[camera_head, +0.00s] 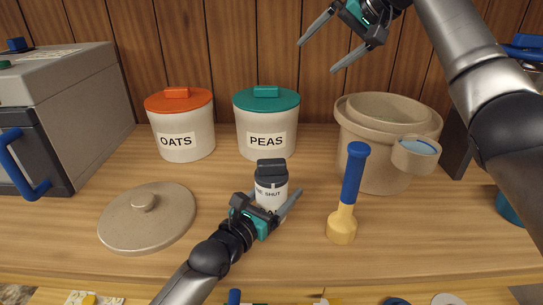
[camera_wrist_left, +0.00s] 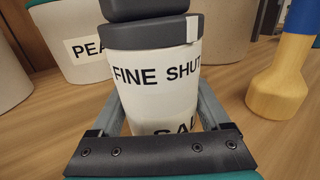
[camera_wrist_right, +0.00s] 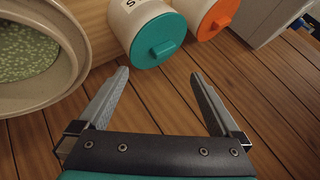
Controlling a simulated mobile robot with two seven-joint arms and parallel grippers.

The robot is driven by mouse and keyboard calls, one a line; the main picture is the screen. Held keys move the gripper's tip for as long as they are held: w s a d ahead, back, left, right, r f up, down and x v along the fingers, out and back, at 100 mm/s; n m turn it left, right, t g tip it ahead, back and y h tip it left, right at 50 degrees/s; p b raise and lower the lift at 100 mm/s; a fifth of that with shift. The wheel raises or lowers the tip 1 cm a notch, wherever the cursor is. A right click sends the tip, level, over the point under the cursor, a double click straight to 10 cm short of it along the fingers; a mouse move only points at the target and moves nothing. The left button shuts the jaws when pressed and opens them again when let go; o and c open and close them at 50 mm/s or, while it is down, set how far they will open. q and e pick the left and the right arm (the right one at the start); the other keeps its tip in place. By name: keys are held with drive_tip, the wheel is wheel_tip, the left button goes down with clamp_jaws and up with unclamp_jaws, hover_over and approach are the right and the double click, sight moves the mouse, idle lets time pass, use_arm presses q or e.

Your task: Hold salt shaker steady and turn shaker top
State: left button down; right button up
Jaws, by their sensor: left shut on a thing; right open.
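The salt shaker (camera_head: 271,194) stands upright on the wooden counter. It has a white body marked "FINE", "SHUT" and, partly hidden, "SAL". Its dark grey shaker top (camera_head: 270,171) sits on the body with a raised block on it. My left gripper (camera_head: 272,207) is shut on the shaker's body from the front. The left wrist view shows the white body (camera_wrist_left: 155,80) between its two fingers, below the grey top (camera_wrist_left: 150,32). My right gripper (camera_head: 317,56) is open and empty, high above the counter near the back wall. In the right wrist view nothing is between its fingers (camera_wrist_right: 158,85).
Behind the shaker stand the OATS canister (camera_head: 182,132) and PEAS canister (camera_head: 266,130). A blue-handled wooden tool (camera_head: 345,205) stands to the right, before a large beige pot (camera_head: 365,165). A round beige lid (camera_head: 146,222) lies left. A grey appliance (camera_head: 75,105) stands far left.

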drive_tip(key=s+a+f+n+g+h, duration=0.2)
drive_tip(key=s+a+f+g, duration=0.15)
drive_tip(key=s+a, duration=0.4)
drive_tip(key=n+g+h, duration=0.1)
drive_tip(key=g+h, duration=0.3)
drive_tip(key=h, duration=0.1)
hover_over(272, 161)
drive_tip(key=f, duration=0.1)
drive_tip(key=shift+t, duration=0.25)
wheel_tip(272, 161, down, 12)
drive_tip(key=shift+f, duration=0.1)
drive_tip(key=shift+c, duration=0.2)
drive_tip(key=c, duration=1.3)
drive_tip(key=shift+c, duration=0.2)
